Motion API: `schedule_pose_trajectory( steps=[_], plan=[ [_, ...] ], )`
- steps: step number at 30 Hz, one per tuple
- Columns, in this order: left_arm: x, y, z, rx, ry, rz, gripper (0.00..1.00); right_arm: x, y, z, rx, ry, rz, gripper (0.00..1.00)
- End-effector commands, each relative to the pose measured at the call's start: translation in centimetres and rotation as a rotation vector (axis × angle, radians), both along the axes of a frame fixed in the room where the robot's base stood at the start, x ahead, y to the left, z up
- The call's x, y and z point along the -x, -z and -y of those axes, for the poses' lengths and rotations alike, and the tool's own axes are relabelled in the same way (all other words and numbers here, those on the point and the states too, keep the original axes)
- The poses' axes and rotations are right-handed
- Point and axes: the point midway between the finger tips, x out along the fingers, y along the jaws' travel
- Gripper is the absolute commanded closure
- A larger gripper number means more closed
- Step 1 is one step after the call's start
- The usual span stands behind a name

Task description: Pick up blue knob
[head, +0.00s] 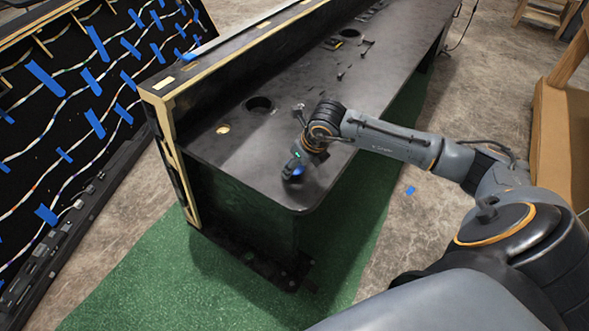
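A small blue knob (298,171) shows near the front left corner of the black console top (245,150). My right arm reaches in from the right. Its gripper (293,170) points down right at the knob and partly covers it. The fingers are dark, small and hard to tell from the black surface, so I cannot see whether they are open or closed around the knob. My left gripper is not in view.
The console top has round holes (259,104) and several small levers (366,46) farther back. A raised wooden-edged ledge (200,68) runs along its left side. A black panel with blue tape (95,122) leans at left. Green carpet (150,270) lies below.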

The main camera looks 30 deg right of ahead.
Motion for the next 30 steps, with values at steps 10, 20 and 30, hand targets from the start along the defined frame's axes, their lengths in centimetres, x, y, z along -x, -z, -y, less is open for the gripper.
schedule_pose_trajectory(
  steps=[10,20,30],
  plan=[
    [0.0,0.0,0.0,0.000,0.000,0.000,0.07,0.0,-0.1,0.0,0.000,0.000,0.000,0.81],
    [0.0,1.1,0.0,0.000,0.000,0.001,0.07,0.0,-3.3,0.0,0.001,0.000,0.005,0.81],
    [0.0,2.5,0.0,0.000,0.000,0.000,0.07,7.5,-9.8,-1.1,0.008,-0.004,-0.001,0.81]
  ],
)
